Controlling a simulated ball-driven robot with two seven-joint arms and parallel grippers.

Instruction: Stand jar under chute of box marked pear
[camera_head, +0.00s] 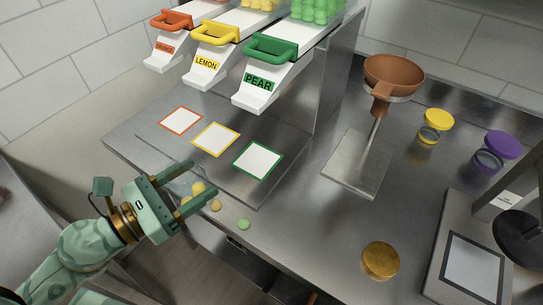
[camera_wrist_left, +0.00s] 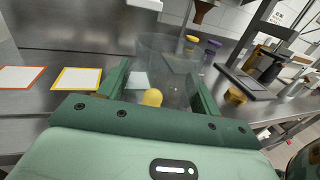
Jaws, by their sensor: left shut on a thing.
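The clear jar (camera_wrist_left: 168,62) stands between the fingers of my left gripper (camera_head: 192,188) and shows as a faint transparent wall in the left wrist view. My left gripper is shut on it, near the front edge of the steel counter, left of and in front of the green-bordered square (camera_head: 258,160). A yellow gummy (camera_wrist_left: 153,97) shows at the jar. In the head view the jar's outline is too faint to trace. The box marked PEAR has a white chute (camera_head: 256,101) with a green handle (camera_head: 270,48), above the green-bordered square. My right gripper is out of view.
Boxes marked LEMON (camera_head: 206,66) and ORANGE (camera_head: 165,48) stand left of PEAR. A brown funnel on a stand (camera_head: 393,72) is to the right.

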